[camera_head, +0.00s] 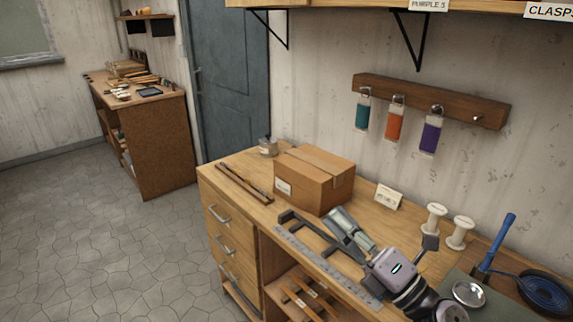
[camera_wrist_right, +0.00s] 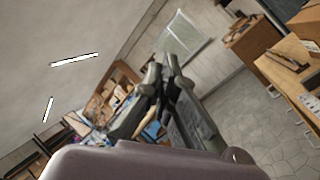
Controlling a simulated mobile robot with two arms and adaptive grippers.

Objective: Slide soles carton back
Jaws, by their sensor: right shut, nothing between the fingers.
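The soles carton (camera_head: 325,188), a closed brown cardboard box with a white label on its front, sits upright on the wooden workbench (camera_head: 240,168), toward the wall. My right gripper (camera_head: 336,213) is shut and empty. In the head view its tips are just in front of the carton's near right corner; I cannot tell whether they touch it. In the right wrist view the gripper (camera_wrist_right: 168,62) shows its fingers drawn together with nothing between them. My left gripper is not in view.
Thin wooden sticks (camera_head: 244,183) lie left of the carton and a small metal pot (camera_head: 268,146) stands behind it. A white card (camera_head: 388,197) and white spools (camera_head: 434,217) stand to its right. A steel ruler (camera_head: 320,262) lies along the front edge.

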